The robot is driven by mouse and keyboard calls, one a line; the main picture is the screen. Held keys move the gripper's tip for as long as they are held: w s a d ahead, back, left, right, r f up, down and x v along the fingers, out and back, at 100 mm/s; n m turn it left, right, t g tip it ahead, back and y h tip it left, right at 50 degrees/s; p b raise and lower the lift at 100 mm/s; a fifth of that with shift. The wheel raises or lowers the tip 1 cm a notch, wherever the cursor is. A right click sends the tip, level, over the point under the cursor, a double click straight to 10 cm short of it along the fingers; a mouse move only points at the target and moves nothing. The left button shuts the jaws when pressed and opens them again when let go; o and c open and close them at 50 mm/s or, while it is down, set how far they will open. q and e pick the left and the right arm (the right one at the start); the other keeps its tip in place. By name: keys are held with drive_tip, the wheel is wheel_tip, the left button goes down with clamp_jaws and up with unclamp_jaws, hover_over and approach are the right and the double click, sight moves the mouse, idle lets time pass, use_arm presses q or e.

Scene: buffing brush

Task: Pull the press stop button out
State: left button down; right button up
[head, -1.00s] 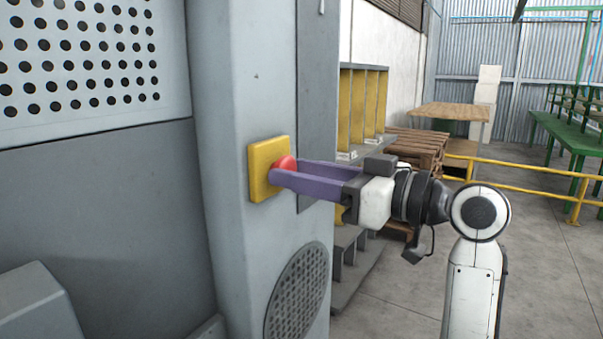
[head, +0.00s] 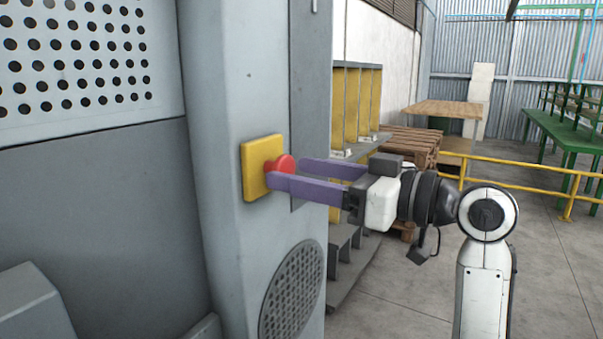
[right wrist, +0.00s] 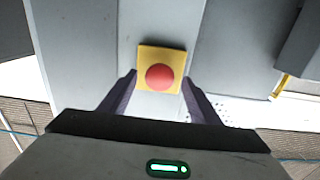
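The red stop button (head: 280,164) sits on a square yellow plate (head: 255,172) on the grey machine column. In the head view my right gripper (head: 285,174) has its purple fingers pointing at the button, the near one crossing in front of the button's lower edge. In the right wrist view the red button (right wrist: 160,78) lies between the two open fingertips, with a gap on each side. The right gripper (right wrist: 160,82) holds nothing. The button seems to stand out from the plate. My left gripper is not in view.
The grey machine column (head: 225,80) fills the left side, with a round grille (head: 292,292) below the button. A yellow and grey rack (head: 350,105) and wooden pallets (head: 410,145) stand behind my right arm. A yellow rail (head: 530,170) crosses the open floor at the right.

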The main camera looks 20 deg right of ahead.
drive_tip(key=shift+w, duration=0.1)
drive_tip(key=b+v, duration=0.1)
drive_tip(key=v, duration=0.9)
drive_tip(key=shift+b, duration=0.3)
drive_tip(key=shift+d, duration=0.1)
